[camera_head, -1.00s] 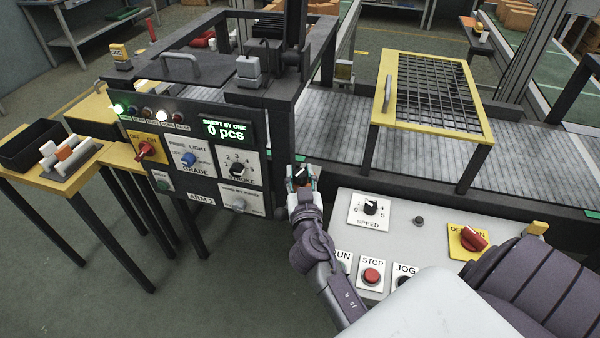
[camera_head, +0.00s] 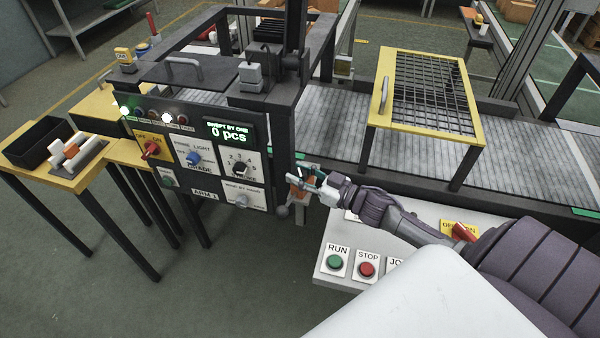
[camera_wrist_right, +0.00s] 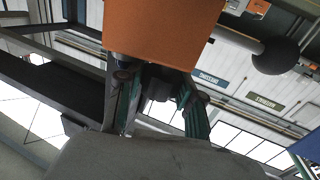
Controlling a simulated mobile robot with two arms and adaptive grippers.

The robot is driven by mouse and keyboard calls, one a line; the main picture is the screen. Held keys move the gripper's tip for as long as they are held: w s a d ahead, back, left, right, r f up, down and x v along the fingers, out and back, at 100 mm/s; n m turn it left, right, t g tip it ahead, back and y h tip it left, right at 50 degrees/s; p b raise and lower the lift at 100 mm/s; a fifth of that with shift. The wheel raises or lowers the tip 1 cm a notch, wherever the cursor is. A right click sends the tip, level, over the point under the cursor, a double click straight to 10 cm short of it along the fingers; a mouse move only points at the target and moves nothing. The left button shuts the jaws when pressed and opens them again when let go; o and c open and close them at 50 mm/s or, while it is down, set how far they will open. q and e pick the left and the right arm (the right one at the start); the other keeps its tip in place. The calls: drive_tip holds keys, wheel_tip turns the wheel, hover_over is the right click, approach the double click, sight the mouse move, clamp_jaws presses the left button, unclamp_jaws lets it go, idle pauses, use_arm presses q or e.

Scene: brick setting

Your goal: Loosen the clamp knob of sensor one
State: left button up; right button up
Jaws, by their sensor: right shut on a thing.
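My right gripper (camera_head: 302,179) is beside the right edge of the control panel, at the near side of the conveyor. An orange block (camera_head: 296,188), which looks like the sensor housing, is at its fingertips. In the right wrist view the orange block (camera_wrist_right: 165,30) fills the top middle. There the green-lined fingers of my right gripper (camera_wrist_right: 158,90) are closed around a dark part (camera_wrist_right: 158,82) just below the block, which looks like the clamp knob. The fingers and shadow hide most of it. My left gripper is in neither view.
The control panel (camera_head: 216,190) stands just left of my right gripper. The button console (camera_head: 322,262) lies below my right arm. A yellow-framed mesh guard (camera_head: 377,101) stands over the conveyor (camera_head: 345,140). In the wrist view a dark ball (camera_wrist_right: 276,56) on a grey rod is close by.

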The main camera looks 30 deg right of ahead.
drive_tip(key=shift+w+d+n+g+y+b, duration=0.15)
drive_tip(key=shift+n+g+y+b, duration=0.25)
drive_tip(key=shift+n+y, duration=0.25)
drive_tip(key=n+g+y+b, duration=0.6)
drive_tip(key=y+b, duration=0.1)
drive_tip(key=b, duration=0.1)
drive_tip(key=shift+f+g, duration=0.15)
drive_tip(key=shift+g, duration=0.25)
drive_tip(key=shift+r+n+g+y+b, duration=0.2)
drive_tip(key=shift+n+g+y+b, duration=0.25)
drive_tip(key=shift+g+b, duration=0.55)
drive_tip(key=o, duration=1.2)
drive_tip(key=shift+a, duration=0.2)
drive_tip(key=shift+c, duration=0.2)
drive_tip(key=shift+d, duration=0.25)
drive_tip(key=v, duration=1.1)
drive_tip(key=shift+s+d, duration=0.25)
drive_tip(key=shift+s, duration=0.15)
